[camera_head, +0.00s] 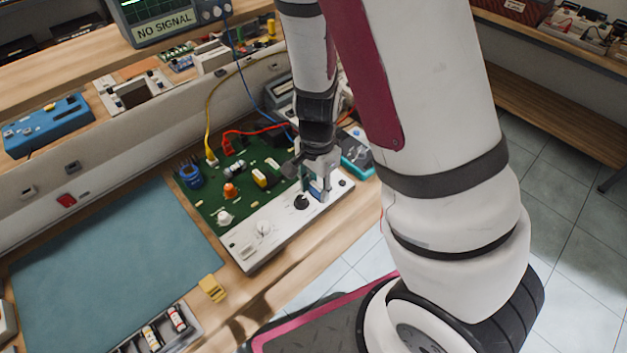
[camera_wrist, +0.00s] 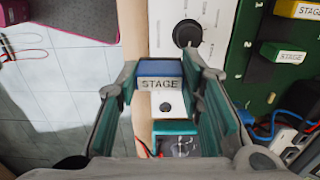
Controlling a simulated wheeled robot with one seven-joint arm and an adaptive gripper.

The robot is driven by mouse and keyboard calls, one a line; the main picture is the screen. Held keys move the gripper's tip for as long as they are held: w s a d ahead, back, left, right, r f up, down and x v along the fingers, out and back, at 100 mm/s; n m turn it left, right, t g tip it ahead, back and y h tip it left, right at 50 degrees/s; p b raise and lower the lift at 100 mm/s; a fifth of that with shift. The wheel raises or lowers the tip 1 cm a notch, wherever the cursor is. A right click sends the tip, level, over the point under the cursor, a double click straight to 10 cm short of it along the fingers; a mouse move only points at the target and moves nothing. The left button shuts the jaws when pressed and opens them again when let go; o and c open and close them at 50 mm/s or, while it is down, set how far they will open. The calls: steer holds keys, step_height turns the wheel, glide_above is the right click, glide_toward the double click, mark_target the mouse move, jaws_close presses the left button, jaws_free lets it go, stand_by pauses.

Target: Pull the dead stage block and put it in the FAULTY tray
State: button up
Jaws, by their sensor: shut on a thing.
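My gripper (camera_head: 316,178) is shut on a blue block (camera_wrist: 159,69) whose white label reads STAGE. One finger is on each side of the block in the wrist view. The block also shows in the head view (camera_head: 318,193), partly hidden by the fingers, over the right part of the amplifier's white front panel (camera_head: 270,228). I cannot tell whether it touches the panel. A yellow STAGE block (camera_wrist: 298,9) and a green STAGE block (camera_wrist: 283,53) sit on the green board (camera_head: 240,205). No tray with a readable FAULTY label shows.
A black knob (camera_head: 301,203) stands close to the held block. A teal-edged box (camera_head: 357,155) is just beyond the panel's right end. A grey tray (camera_head: 190,321) with small cylinders lies at lower left, near a yellow piece (camera_head: 212,288). The blue-grey mat (camera_head: 110,270) is clear. The monitor (camera_head: 165,22) reads NO SIGNAL.

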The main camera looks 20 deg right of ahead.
mark_target(317, 186)
steer(key=o, duration=0.4)
steer(key=c, duration=0.5)
steer(key=shift+r, duration=0.1)
steer(key=shift+r+p, duration=3.05)
steer(key=shift+r, duration=0.6)
